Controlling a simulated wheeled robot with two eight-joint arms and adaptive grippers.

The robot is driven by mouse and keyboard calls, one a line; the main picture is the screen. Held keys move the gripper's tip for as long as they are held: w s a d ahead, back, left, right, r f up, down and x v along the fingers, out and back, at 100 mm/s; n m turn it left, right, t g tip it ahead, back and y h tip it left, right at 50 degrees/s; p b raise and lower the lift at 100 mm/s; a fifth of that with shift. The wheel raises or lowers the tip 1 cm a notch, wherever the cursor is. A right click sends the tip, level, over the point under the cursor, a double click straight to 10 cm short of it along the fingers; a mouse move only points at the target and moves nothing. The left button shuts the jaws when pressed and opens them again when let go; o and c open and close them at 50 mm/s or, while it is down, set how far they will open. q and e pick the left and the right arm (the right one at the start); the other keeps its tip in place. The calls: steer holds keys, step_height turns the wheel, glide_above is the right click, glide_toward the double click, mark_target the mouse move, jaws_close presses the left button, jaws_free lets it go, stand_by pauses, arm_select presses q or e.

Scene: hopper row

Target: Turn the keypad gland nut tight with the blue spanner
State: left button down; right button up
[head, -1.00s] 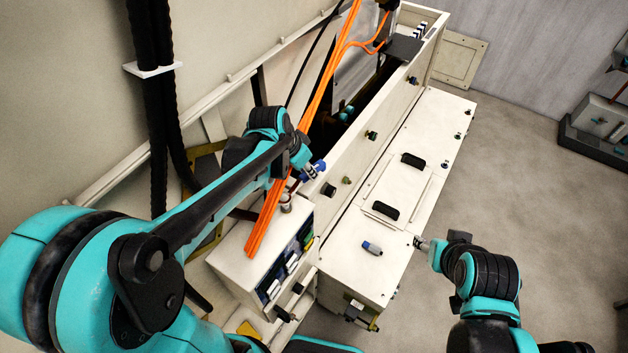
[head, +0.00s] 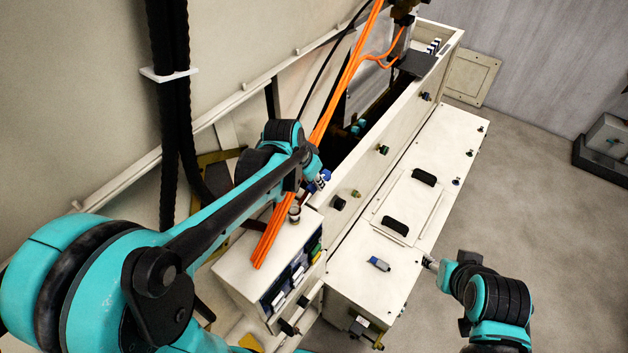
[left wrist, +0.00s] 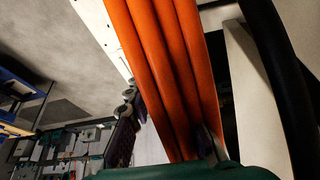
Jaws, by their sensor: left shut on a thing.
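My left gripper (head: 315,182) is beside the orange cables in the head view, above the near end of the long white housing. It is shut on a small blue thing (head: 323,176), which looks like the blue spanner; its shape is mostly hidden. A pale, upright gland-like fitting (head: 294,213) stands on the white box just below the gripper; I cannot tell whether it is the keypad gland nut, and I see no clear contact. My right gripper (head: 431,264) is at the right edge of the white cabinet lid; its jaws are too small to read.
Orange cables (head: 330,118) run down past my left gripper and fill the middle of the left wrist view (left wrist: 160,70). Open floor lies to the right.

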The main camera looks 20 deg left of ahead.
arm_select(q)
steer(key=shift+f, duration=0.2)
stand_by(0.4)
steer(key=shift+f+b, duration=0.45)
steer(key=shift+b, duration=0.15)
steer(key=shift+f, duration=0.2)
stand_by(0.8)
steer(key=shift+f+b, duration=0.4)
steer(key=shift+b, duration=0.2)
steer(key=shift+s+d+m+g+h, duration=0.15)
steer(key=shift+s+d+m+h, duration=0.2)
steer(key=shift+d+m, duration=0.35)
steer(key=shift+s+d+m+g+h, duration=0.15)
steer(key=shift+s+d+m+h, duration=0.15)
steer(key=shift+m, duration=0.7)
